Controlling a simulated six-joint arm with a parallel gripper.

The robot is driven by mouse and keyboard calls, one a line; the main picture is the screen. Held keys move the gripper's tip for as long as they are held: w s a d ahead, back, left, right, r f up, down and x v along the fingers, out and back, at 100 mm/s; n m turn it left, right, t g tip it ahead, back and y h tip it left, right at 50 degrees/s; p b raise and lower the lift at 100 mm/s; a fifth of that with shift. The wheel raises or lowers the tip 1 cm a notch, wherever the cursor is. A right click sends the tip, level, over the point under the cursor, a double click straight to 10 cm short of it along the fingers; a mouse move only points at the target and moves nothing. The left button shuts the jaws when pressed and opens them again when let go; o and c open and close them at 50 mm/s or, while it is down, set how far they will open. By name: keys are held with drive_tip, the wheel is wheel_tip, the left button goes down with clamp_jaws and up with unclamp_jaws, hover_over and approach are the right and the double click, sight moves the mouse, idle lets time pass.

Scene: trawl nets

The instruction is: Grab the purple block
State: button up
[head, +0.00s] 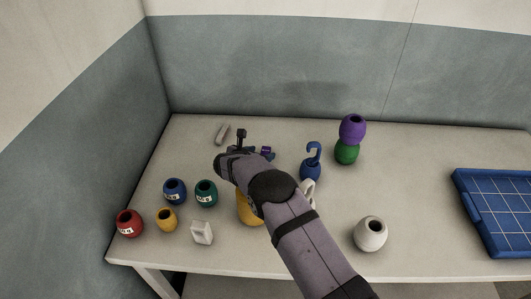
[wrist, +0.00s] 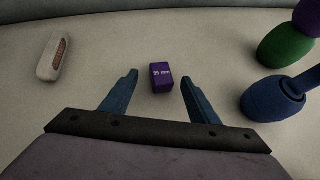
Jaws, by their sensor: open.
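The purple block (wrist: 161,77) stands on the table in the wrist view, with small white lettering on its face. It lies between and slightly beyond the fingertips of my gripper (wrist: 159,78), nearer the right finger. My gripper is open and holds nothing. In the head view a small part of the purple block (head: 266,151) shows just right of my gripper (head: 243,142), which is partly hidden behind my arm.
A blue hooked float (head: 311,171) stands right of my gripper. A purple float (head: 352,128) sits on a green float (head: 347,153). A pale oblong piece (wrist: 53,56) lies left of the block. Several coloured floats stand at front left, and a blue tray (head: 466,208) at right.

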sight(263, 153)
drive_tip(key=shift+x, duration=1.35)
drive_tip(key=c, duration=1.3)
drive_tip(key=shift+r, duration=0.1)
wheel_tip(263, 153, up, 10)
drive_tip(key=b, duration=0.1)
drive_tip(key=shift+b, duration=0.35)
